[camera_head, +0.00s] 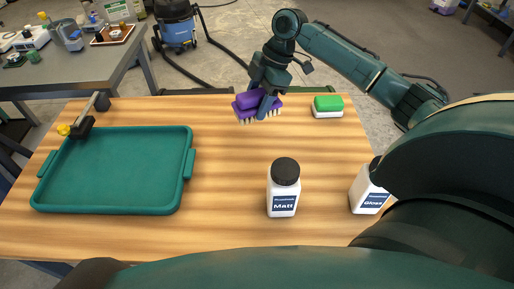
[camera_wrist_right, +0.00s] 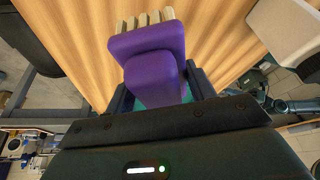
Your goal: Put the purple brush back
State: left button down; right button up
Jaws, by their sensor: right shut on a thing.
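The purple brush (camera_head: 245,101) has a purple back and handle and pale bristles that point down. My right gripper (camera_head: 264,97) is shut on its handle, over the far part of the wooden table (camera_head: 225,190). I cannot tell whether the bristles touch the table. In the right wrist view the purple brush (camera_wrist_right: 150,42) sits between the fingers of my right gripper (camera_wrist_right: 160,88), with its bristles at the top. My left gripper is not in view.
A green-topped block with a white base (camera_head: 328,106) lies right of the brush. White Matt (camera_head: 284,190) and Gloss (camera_head: 367,192) bottles stand nearer. An empty-looking green tray (camera_head: 115,170) lies at left, with a black-and-yellow item (camera_head: 83,127) behind it. The table's middle is clear.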

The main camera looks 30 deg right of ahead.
notch_tip(320, 180, down, 10)
jog(key=shift+f+b, duration=0.1)
jog(key=shift+b, duration=0.25)
jog(key=shift+f, duration=0.1)
jog(key=o, duration=1)
jog(key=shift+c, duration=0.2)
jog(key=v, duration=1.2)
jog(key=shift+a+p, duration=0.1)
jog(key=shift+p, duration=0.3)
jog(key=shift+a, duration=0.1)
